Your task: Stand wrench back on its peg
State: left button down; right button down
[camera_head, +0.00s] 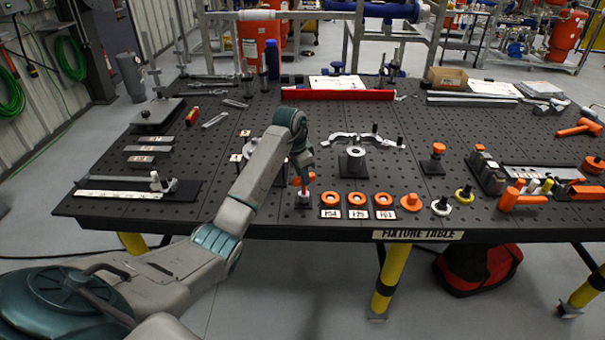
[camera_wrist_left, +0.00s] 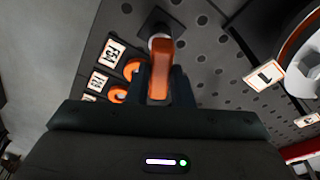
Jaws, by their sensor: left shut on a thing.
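My left gripper (camera_head: 303,178) is low over the front edge of the fixture table (camera_head: 270,222), left of the row of orange rings. It is shut on an orange piece, taken to be the wrench (camera_head: 297,182). In the left wrist view the wrench (camera_wrist_left: 160,78) shows as an orange bar between the two dark fingers. Just beyond it is a dark base with a round grey top, taken to be the peg (camera_wrist_left: 158,42); in the head view its block (camera_head: 303,201) is right below the gripper. I cannot tell whether the wrench touches the peg. My right gripper is not in view.
Several orange rings (camera_head: 357,199) with labels lie right of the gripper. A dark stand with a grey ring (camera_head: 354,162) is behind them. A round fixture is partly hidden behind my left arm. A red bar (camera_head: 337,94) lies farther back.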

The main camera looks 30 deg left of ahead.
pick_arm(q)
jog(key=shift+f, duration=0.15)
jog(key=c, duration=1)
grip_release()
jog(key=shift+o, duration=0.2)
jog(key=shift+r, duration=0.25)
jog(key=shift+p+v, duration=1.3)
jog(key=shift+v, duration=0.05)
jog(key=p+v, duration=0.3)
jog(key=v, duration=0.1)
jog(key=shift+w+d, duration=0.2)
jog(key=shift+w, duration=0.1)
